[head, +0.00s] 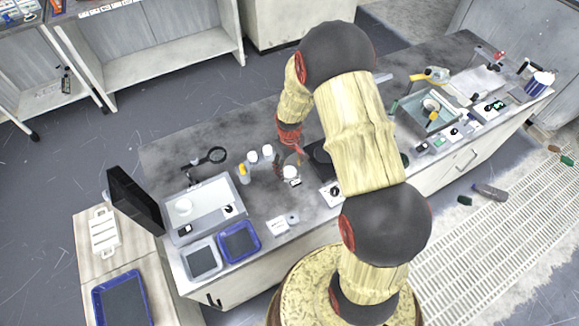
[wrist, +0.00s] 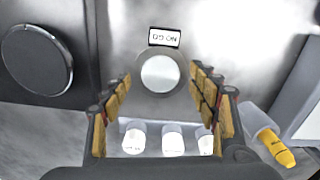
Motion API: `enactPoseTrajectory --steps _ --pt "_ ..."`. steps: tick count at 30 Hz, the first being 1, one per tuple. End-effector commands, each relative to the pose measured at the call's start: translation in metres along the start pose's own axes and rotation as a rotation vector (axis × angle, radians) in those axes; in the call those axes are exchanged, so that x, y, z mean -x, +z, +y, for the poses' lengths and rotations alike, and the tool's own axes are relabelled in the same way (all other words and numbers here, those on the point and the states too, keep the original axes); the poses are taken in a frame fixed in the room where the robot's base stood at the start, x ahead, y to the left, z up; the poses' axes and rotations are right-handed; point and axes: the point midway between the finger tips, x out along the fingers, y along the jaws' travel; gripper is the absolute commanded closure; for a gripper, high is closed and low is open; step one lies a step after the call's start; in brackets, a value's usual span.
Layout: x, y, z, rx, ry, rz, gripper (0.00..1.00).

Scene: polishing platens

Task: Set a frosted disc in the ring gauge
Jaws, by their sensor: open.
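I cannot tell whether this disc is seated or only rests on top. In the head view the pale disc (head: 290,171) shows on the bench just below my gripper (head: 297,157). In the wrist view my gripper (wrist: 161,78) is open, one finger on each side of the disc, with no clear contact visible.
White-capped bottles (wrist: 173,140) and a yellow-tipped bottle (wrist: 273,145) stand close by. A dark round platen (wrist: 38,60) lies at the left of the wrist view. On the bench are a grey tray (head: 222,190), a blue tray (head: 257,247) and a magnifier (head: 217,155).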

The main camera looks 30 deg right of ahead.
Motion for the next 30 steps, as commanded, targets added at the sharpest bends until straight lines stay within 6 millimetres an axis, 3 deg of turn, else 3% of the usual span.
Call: enactPoseTrajectory --steps 11,24,30 --pt "0.008 -0.001 0.0 0.0 0.001 0.001 0.39" --pt "0.09 -0.001 0.0 0.0 0.001 0.003 0.39" --pt "0.114 -0.001 0.0 0.0 0.001 0.001 0.39"
